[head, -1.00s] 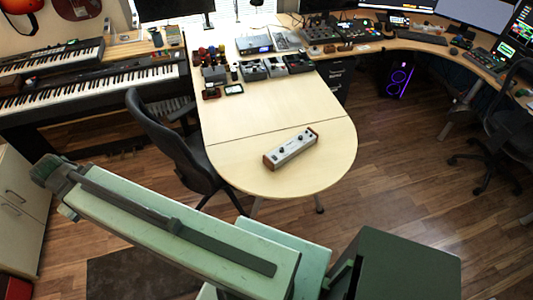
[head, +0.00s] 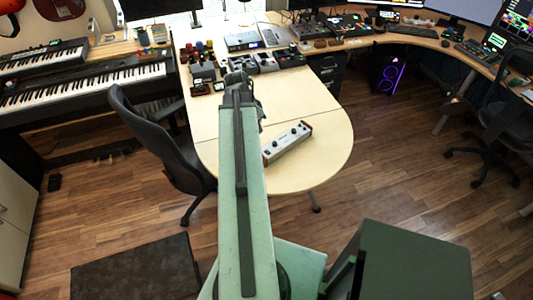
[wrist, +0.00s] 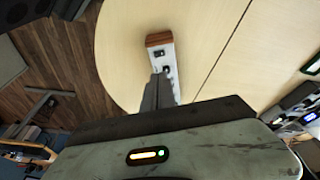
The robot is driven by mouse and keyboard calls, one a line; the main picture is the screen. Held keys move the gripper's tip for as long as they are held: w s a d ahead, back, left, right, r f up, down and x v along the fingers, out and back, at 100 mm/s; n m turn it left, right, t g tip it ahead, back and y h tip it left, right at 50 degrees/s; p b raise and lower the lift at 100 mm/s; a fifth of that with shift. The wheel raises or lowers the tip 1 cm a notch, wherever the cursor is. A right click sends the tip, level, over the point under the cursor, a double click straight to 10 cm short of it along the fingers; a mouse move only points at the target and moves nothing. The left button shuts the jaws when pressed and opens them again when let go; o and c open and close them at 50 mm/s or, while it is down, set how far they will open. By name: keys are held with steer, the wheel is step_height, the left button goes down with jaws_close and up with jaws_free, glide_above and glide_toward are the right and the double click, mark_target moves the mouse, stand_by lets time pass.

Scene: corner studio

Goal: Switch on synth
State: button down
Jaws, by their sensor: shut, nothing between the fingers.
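The synth (head: 288,142), a slim pale box with wooden end cheeks and dark knobs, lies on the rounded end of the light wooden table (head: 325,128). In the wrist view the synth (wrist: 170,53) shows a wooden end and dark controls on its top face. My gripper (wrist: 160,78) is shut and empty, and its dark fingers cover part of the synth there. I cannot tell whether they touch it.
Several small boxes and pedals (head: 265,62) stand farther back on the table. A black office chair (head: 160,145) is close to the table's left side. Keyboards (head: 85,85) stand at the left. The tabletop right of the synth is clear.

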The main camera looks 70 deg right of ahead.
mark_target(269, 152)
steer(key=shift+s+d, duration=0.25)
steer(key=shift+s, duration=0.25)
steer(key=shift+f, duration=0.1)
steer(key=b+x, duration=1.2)
steer(key=x, duration=0.1)
steer(key=shift+a+f+b, duration=0.15)
steer(key=shift+a+b, duration=0.25)
steer(key=shift+f+b, duration=0.4)
steer(key=shift+b, duration=0.05)
steer(key=shift+r, duration=0.15)
steer(key=shift+s, duration=0.1)
